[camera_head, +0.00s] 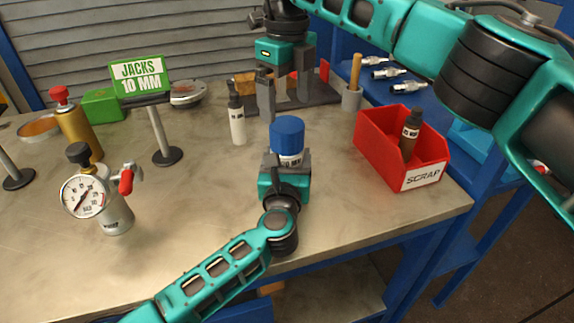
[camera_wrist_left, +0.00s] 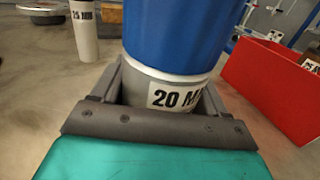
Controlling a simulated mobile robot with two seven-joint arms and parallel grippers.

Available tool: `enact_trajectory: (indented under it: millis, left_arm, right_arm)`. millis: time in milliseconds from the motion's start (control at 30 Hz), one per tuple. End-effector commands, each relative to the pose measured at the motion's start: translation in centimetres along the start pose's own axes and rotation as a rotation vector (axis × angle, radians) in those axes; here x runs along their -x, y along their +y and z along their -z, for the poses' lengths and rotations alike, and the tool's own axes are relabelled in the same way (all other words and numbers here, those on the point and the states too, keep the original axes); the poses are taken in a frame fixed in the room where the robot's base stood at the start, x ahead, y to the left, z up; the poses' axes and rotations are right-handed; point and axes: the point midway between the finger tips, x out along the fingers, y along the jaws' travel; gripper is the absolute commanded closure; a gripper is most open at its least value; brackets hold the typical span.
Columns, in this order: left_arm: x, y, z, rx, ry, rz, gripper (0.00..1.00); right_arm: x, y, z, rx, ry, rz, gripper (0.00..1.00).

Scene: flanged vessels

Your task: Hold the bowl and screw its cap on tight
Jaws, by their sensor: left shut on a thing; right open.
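The bowl (camera_head: 287,157) is a pale grey vessel with a "20 MM" label, standing upright near the front of the bench. It also shows close up in the left wrist view (camera_wrist_left: 162,92). The blue cap (camera_head: 287,134) sits on top of it, and in the left wrist view the cap (camera_wrist_left: 180,35) covers the upper part. I cannot tell how tight it is. My left gripper (camera_head: 286,163) is shut on the bowl, low on its body, from the front. My right gripper (camera_head: 284,98) is open and empty, pointing down above and just behind the cap.
A red scrap bin (camera_head: 372,148) holding a dark bottle stands right. A white bottle (camera_head: 237,122) stands left of the cap. A gauge vessel (camera_head: 112,208), a green "JACKS 10 MM" sign (camera_head: 140,77) and a gold bottle (camera_head: 77,130) stand farther left. The front-left bench is clear.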

Motion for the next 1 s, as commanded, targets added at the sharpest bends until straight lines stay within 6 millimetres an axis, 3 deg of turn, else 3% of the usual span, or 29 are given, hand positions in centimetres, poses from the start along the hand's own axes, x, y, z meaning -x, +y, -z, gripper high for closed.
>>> enact_trajectory:
  millis: [233,667,833,1000]
  left_arm:
    - [0.0,0.0,0.0,0.000,0.000,-0.001,1.00]
    - [0.0,0.0,0.0,0.000,0.000,0.000,1.00]
    - [0.0,0.0,0.0,0.000,0.000,-0.001,1.00]
    - [0.0,0.0,0.0,0.000,0.000,0.000,1.00]
  right_arm:
    - [0.3,0.0,0.0,0.214,0.000,0.000,0.06]
    - [0.3,0.0,0.0,0.243,0.000,0.000,0.06]
    - [-1.1,0.0,0.1,0.243,0.002,-0.002,0.06]
    - [-3.8,0.0,0.1,0.242,0.003,-0.003,0.06]
